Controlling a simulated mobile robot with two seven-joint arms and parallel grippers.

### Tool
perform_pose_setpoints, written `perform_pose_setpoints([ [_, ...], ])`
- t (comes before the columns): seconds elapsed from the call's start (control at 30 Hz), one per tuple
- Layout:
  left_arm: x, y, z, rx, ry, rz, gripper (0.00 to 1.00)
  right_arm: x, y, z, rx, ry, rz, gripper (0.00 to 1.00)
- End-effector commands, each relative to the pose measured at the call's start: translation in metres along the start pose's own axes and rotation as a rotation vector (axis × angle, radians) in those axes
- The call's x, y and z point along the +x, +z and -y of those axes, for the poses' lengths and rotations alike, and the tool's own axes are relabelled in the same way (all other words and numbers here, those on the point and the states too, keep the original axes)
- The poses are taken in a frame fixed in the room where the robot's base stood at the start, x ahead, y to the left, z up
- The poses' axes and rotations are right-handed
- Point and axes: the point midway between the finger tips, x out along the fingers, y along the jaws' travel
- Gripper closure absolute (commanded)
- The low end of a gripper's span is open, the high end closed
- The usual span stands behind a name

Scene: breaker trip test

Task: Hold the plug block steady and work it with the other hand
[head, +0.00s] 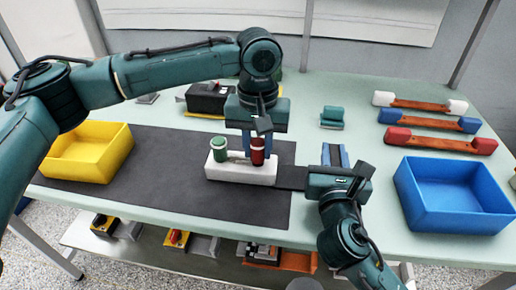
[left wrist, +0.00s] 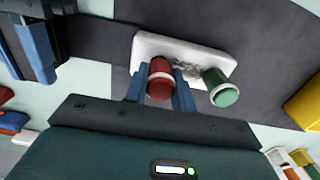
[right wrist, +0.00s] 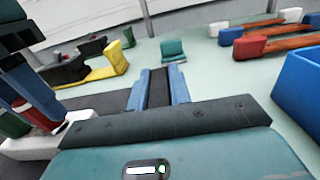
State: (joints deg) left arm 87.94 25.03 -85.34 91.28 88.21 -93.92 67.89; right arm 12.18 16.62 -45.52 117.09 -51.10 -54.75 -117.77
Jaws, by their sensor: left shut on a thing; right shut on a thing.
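The white plug block (head: 240,173) lies on the dark mat, near its right edge. A green plug (head: 219,149) and a red plug (head: 257,152) stand in it, both with a pale band. My left gripper (head: 256,150) points down and is shut on the red plug, which shows between its blue fingers in the left wrist view (left wrist: 160,80). My right gripper (head: 335,155) is low at the block's right and is shut on the dark handle (head: 292,178) that runs out from the block. The fingers partly hide the red plug, and its lower end is hidden.
A yellow bin (head: 88,168) stands at the left and a blue bin (head: 455,215) at the right. A black device (head: 208,98) on a yellow base and a teal block (head: 332,117) are behind. Several orange bars with coloured ends lie at the back right.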

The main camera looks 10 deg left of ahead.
Motion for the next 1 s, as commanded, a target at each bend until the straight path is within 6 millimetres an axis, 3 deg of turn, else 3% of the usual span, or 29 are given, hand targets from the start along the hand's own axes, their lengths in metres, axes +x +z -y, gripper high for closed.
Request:
perform_pose_setpoints([
  [0.3,-0.063,0.0,-0.001,0.001,0.004,-0.003,1.0,0.0,0.0,0.0,0.0,0.0,-0.001,1.0],
  [0.5,-0.09,0.0,-0.001,0.002,0.003,-0.003,1.0,0.0,0.0,0.0,0.0,0.0,-0.001,1.0],
  [0.7,-0.102,0.0,-0.001,0.002,0.002,-0.001,1.0,0.0,0.0,0.0,0.0,0.0,-0.001,1.0],
  [1.0,-0.102,0.0,-0.001,0.002,0.002,-0.001,1.0,0.0,0.0,0.0,0.0,0.0,-0.001,1.0],
])
